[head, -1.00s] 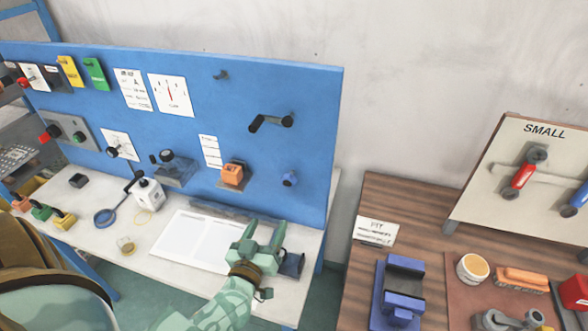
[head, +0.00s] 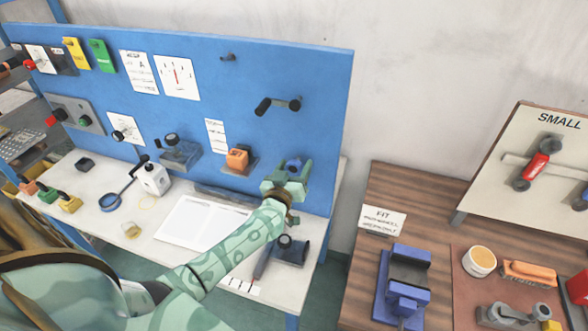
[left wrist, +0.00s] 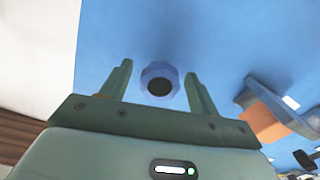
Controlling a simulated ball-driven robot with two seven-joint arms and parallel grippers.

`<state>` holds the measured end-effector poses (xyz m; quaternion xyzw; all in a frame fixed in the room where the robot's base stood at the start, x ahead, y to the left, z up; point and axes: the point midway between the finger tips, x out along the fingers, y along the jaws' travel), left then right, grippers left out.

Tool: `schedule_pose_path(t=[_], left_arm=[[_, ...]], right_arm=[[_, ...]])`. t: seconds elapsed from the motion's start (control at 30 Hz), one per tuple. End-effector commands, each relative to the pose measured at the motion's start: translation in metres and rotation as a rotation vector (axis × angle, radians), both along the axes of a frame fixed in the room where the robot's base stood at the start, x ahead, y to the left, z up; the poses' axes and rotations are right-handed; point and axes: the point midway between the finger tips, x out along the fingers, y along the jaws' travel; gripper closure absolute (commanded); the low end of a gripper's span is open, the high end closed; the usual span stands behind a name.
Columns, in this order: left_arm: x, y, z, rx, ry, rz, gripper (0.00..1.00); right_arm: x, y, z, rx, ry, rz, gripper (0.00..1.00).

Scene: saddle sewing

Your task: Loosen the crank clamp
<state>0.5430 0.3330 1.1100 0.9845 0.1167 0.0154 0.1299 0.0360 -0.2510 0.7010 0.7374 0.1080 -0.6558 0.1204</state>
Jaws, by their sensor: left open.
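A black crank handle (head: 278,104) sits on the right part of the blue upright panel (head: 225,95). Below it is a small blue knob (head: 294,163), likely the crank clamp; in the left wrist view the knob (left wrist: 159,80) shows a dark round centre. My left gripper (head: 287,177) is at the panel, at the knob and below the crank. In the left wrist view its open fingers (left wrist: 158,72) stand left and right of the knob, with gaps on both sides. I cannot tell whether the fingertips reach past its face. My right gripper is out of view.
An orange block on a small holder (head: 238,158) is on the panel just left of my gripper; it also shows in the left wrist view (left wrist: 265,122). A wooden table (head: 345,265) stands right.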

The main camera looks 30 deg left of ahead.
Motion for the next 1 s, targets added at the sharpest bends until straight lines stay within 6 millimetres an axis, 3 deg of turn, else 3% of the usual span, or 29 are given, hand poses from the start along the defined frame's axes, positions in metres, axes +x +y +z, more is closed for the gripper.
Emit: schedule_pose_path(t=[0.23, 0.27, 0.4, 0.77, 1.0], left_arm=[[0.0011, 0.0002, 0.0003, 0.001, 0.0, 0.0, 0.39], [0.0011, 0.0002, 0.0003, 0.001, 0.0, 0.0, 0.45], [0.0009, 0.0003, 0.0003, 0.001, 0.0, 0.0, 0.84], [0.0007, 0.0002, 0.0004, -0.033, -0.008, 0.0, 0.84], [0.0006, 0.0001, 0.0006, -0.162, -0.038, 0.0, 0.84]], right_arm=[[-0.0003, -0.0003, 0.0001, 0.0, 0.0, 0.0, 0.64], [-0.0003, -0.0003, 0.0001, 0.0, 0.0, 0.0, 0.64], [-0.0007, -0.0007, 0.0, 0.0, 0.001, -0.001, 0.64], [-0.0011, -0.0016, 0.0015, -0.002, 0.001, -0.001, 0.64], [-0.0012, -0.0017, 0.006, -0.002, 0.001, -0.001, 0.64]])
